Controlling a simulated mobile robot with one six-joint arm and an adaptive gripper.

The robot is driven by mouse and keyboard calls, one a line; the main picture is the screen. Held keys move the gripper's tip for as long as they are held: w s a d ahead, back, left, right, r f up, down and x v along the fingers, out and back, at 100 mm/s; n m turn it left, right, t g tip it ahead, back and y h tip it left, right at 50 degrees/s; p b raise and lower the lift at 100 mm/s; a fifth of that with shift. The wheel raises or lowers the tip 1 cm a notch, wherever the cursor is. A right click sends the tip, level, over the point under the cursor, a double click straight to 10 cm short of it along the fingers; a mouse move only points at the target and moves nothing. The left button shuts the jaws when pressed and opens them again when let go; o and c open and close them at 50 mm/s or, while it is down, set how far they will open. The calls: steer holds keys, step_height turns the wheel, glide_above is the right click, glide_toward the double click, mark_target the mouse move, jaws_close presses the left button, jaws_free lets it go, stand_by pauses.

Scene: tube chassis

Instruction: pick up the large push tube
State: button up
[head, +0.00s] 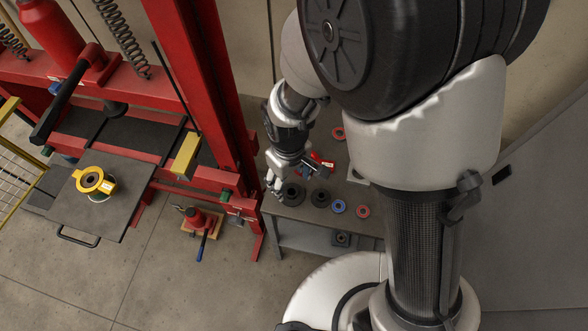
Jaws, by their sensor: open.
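Several round parts stand on a small grey table. The largest I can see is a dark ring-shaped part (293,195) near the table's left end, which may be the large push tube; the view is too small to be certain. A slightly smaller dark round part (320,198) stands to its right. My gripper (275,189) is open at the table's left edge, its fingers pointing down just left of the larger dark part. Whether a finger touches it I cannot tell. Nothing shows between the fingers.
A blue ring (338,206) and a red ring (362,211) lie further right on the table (310,212).

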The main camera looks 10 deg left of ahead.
mark_target(292, 192)
steer(key=f+b, duration=0.1)
steer(key=f, duration=0.2)
steer(key=f+b, duration=0.1)
steer(key=f, duration=0.3)
steer(key=f+b, duration=0.1)
steer(key=f, duration=0.3)
steer(key=shift+w+d, duration=0.2)
steer(key=shift+w, duration=0.15)
steer(key=c, duration=0.9)
steer(key=shift+c, duration=0.5)
steer(key=shift+r, duration=0.15)
